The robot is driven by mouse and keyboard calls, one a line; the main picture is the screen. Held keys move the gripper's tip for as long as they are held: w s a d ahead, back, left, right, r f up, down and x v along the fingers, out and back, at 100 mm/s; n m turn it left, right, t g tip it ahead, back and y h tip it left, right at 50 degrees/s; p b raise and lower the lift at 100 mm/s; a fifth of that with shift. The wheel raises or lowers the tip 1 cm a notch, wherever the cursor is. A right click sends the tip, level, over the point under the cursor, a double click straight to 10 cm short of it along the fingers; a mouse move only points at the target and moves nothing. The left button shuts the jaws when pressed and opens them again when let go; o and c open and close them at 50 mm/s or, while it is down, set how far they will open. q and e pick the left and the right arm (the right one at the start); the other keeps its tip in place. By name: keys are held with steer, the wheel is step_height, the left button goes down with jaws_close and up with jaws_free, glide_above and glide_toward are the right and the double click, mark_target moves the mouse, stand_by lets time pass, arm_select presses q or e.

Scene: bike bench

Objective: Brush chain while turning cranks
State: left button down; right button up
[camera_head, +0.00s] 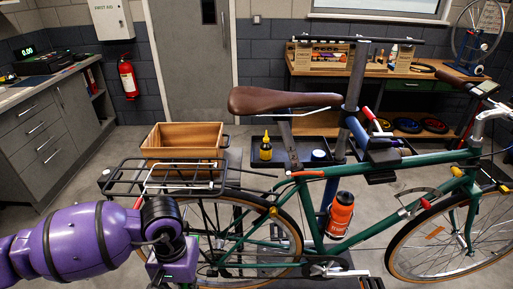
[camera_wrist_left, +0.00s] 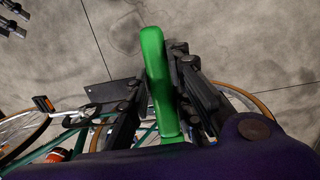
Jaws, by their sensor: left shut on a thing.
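My left gripper (camera_wrist_left: 160,105) is shut on a long green handle (camera_wrist_left: 154,65), probably the brush's; no bristles show. In the head view my purple left arm comes in from the left, and its wrist hangs beside the rear wheel (camera_head: 292,225) of the green bike (camera_head: 345,245). The gripper's fingers there are mostly cut off by the bottom edge. The crank area (camera_head: 328,268) is low in the head view, with a dark pedal (camera_head: 371,284) at the bottom edge. The chain is too small to make out clearly. My right gripper is not in view.
The bike is held by a stand (camera_head: 352,90). A rear rack (camera_head: 150,180) sits close to my left wrist. A workbench (camera_head: 345,66) stands at the back.

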arm_select(q)
steer(key=shift+s+a, duration=0.1)
steer(key=shift+s, duration=0.05)
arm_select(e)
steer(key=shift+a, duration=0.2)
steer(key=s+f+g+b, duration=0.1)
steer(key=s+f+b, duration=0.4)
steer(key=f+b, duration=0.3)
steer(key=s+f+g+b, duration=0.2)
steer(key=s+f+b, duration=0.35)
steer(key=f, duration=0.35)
arm_select(q)
steer(key=s+f+g+b, duration=0.2)
steer(key=s+f+b, duration=0.3)
steer(key=f, duration=1)
steer(key=s+f+g+b, duration=0.2)
steer(key=s+f+b, duration=0.2)
steer(key=f+b, duration=0.5)
steer(key=s+f+g+b, duration=0.1)
steer(key=s+f+b, duration=0.4)
steer(key=f, duration=1.8)
steer(key=shift+s+g+b, duration=0.35)
steer(key=shift+g+b, duration=0.05)
steer(key=shift+b, duration=0.5)
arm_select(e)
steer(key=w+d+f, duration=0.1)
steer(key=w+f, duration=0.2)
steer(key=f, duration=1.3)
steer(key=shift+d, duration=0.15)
